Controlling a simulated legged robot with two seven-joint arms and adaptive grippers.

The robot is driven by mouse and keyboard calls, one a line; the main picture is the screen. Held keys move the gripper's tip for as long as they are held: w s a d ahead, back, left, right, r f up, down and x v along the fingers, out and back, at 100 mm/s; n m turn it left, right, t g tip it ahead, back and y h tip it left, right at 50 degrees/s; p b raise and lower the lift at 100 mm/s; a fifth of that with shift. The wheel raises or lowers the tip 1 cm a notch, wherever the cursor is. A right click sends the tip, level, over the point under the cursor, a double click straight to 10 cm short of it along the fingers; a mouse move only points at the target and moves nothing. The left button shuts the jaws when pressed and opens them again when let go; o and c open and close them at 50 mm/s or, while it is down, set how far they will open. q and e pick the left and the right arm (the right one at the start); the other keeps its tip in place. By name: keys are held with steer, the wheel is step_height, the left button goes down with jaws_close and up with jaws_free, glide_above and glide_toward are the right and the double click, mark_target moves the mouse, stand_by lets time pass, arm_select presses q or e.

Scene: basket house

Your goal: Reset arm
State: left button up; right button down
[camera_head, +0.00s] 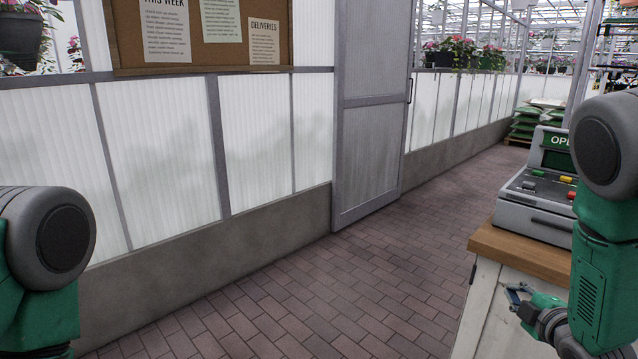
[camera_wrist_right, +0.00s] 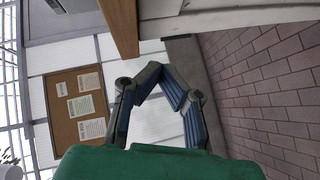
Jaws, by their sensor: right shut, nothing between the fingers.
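My right gripper (camera_head: 517,294) is low at the right in the head view, beside the white front of the wooden-topped counter (camera_head: 522,252). In the right wrist view its fingers (camera_wrist_right: 159,75) come together at the tips, with nothing between them. My right arm comes down along the right edge of the head view. Only a green and grey part of my left arm shows at the lower left. My left gripper is not in view.
A grey cash register (camera_head: 535,205) with coloured keys stands on the counter. A grey door (camera_head: 370,100) and a low wall (camera_head: 215,245) with white panels run along the left. Stacked bags (camera_head: 530,122) lie at the back. The brick floor (camera_head: 330,290) between is clear.

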steer(key=s+a+f+m+g, duration=0.45)
steer(key=s+f, duration=0.35)
steer(key=f, duration=0.3)
steer(key=s+a+f+m+g, duration=0.2)
steer(key=s+a+f+g, duration=0.1)
steer(key=s, duration=0.6)
steer(key=s+a+f+m+g+y, duration=0.1)
steer(key=s+a+f+m+g, duration=0.2)
steer(key=s, duration=0.6)
steer(key=s+a+f+m+g, duration=0.3)
steer(key=s+a+f+g, duration=0.1)
steer(key=s, duration=0.6)
steer(key=shift+a+f, duration=0.15)
steer(key=shift+a, duration=0.55)
steer(key=shift+s+m, duration=0.1)
steer(key=shift+m, duration=0.15)
